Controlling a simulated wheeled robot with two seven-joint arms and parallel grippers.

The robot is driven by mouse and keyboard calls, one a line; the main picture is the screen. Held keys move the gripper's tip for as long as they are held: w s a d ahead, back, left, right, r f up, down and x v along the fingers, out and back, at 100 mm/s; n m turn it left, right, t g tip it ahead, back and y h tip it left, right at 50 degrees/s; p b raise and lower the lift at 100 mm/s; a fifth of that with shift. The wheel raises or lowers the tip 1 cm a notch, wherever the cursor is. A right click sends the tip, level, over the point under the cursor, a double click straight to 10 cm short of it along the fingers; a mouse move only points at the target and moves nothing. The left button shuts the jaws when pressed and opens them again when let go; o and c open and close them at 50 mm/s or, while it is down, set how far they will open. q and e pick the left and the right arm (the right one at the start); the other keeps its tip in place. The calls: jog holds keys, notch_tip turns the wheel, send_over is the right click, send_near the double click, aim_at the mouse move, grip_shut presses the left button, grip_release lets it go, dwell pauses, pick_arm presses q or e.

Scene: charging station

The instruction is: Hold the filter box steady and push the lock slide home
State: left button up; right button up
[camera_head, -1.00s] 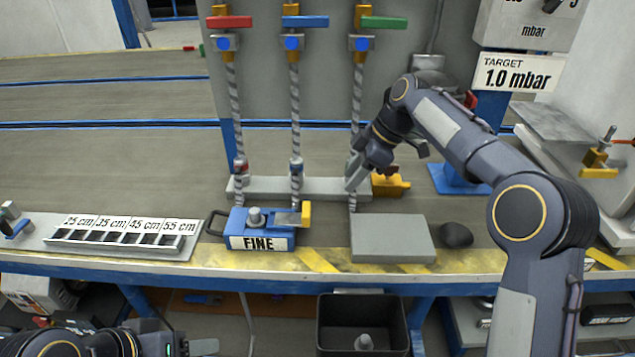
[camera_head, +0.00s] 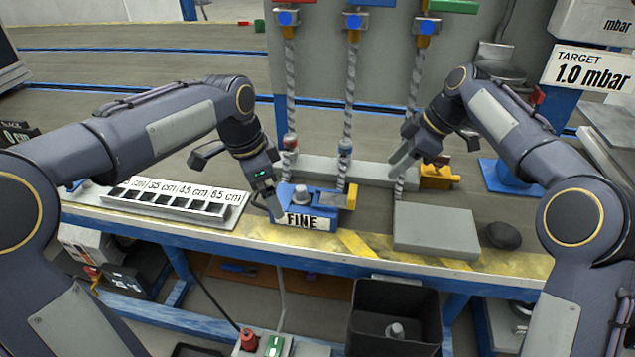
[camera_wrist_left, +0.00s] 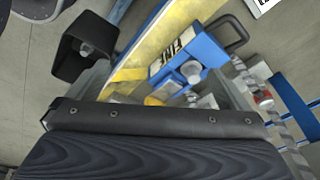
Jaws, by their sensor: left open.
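The blue filter box (camera_head: 325,205) with its FINE label stands on the bench near the front edge. A yellow lock slide (camera_head: 351,196) sticks out at its right end. My left gripper (camera_head: 270,204) is open at the left end of the box, apparently just above it. In the left wrist view the box (camera_wrist_left: 207,50) and the yellow slide (camera_wrist_left: 153,101) show between the spread fingers; I cannot tell whether they touch. My right gripper (camera_head: 402,166) is behind and right of the box, by the right hose; its finger gap is unclear.
A flat grey block (camera_head: 435,229) and a dark rounded lump (camera_head: 503,235) sit right of the box. A labelled slotted rack (camera_head: 228,211) is at the left. Hoses hang behind, above a grey bar (camera_head: 372,168). A black bin (camera_head: 393,345) stands below the bench edge.

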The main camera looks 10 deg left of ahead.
pick_arm(q)
jog(key=w+d+f+m, duration=0.3)
jog(key=w, duration=0.3)
jog(key=m+g+y, duration=0.1)
jog(key=m, duration=0.2)
send_over(317, 201)
jog(key=f, duration=0.5)
jog(key=shift+s+a, duration=0.15)
jog(key=shift+a, duration=0.05)
jog(key=shift+d+f+m+g+y, duration=0.2)
jog(key=shift+f+m+g+y, duration=0.1)
jog(key=shift+f+m, duration=0.1)
jog(key=shift+w+f, duration=0.15)
jog(key=shift+f, duration=1.8)
jog(key=shift+w+f, duration=0.1)
jog(key=shift+f, duration=1.85)
jog(key=shift+c, duration=0.4)
